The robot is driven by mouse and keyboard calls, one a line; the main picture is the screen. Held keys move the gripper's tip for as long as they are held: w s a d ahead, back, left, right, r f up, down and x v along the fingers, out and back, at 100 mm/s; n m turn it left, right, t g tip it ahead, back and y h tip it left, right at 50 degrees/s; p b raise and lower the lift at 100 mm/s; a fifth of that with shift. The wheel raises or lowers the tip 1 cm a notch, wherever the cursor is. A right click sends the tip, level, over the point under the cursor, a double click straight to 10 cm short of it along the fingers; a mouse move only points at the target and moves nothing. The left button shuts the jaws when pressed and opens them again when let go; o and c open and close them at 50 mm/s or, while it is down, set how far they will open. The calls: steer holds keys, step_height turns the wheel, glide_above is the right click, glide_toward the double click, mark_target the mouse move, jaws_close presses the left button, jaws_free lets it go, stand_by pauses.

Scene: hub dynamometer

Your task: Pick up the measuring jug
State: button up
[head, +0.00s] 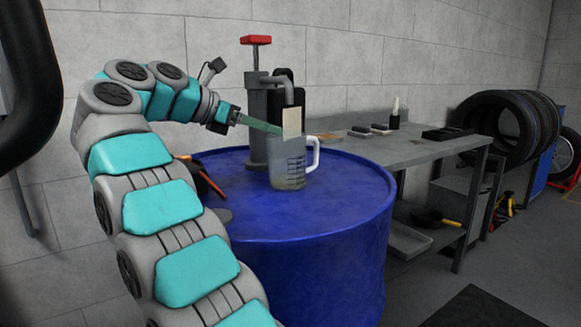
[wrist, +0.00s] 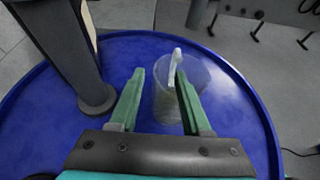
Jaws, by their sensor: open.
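The measuring jug (head: 289,172) is clear with dark markings and a pale handle on its right side. It stands upright on top of the blue drum (head: 330,222). My gripper (head: 268,128) is open and empty, reaching in from the left near the jug's rim. In the wrist view, the open fingers of my gripper (wrist: 160,72) point toward the jug (wrist: 165,104). The right finger overlaps the jug and hides part of it, with the handle close to that finger's tip. I cannot tell whether the finger touches the jug.
A grey hand pump (head: 256,115) with a red handle stands on the drum just behind the jug. An orange-handled tool (head: 211,184) lies on the drum's left side. A grey workbench (head: 390,153) with small items stands behind at right. Tyres (head: 505,125) stand further right.

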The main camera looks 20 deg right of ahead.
mark_target(285, 134)
steer(key=shift+x, duration=1.75)
steer(key=shift+w+a, duration=0.1)
steer(key=shift+c, duration=0.4)
jaws_close()
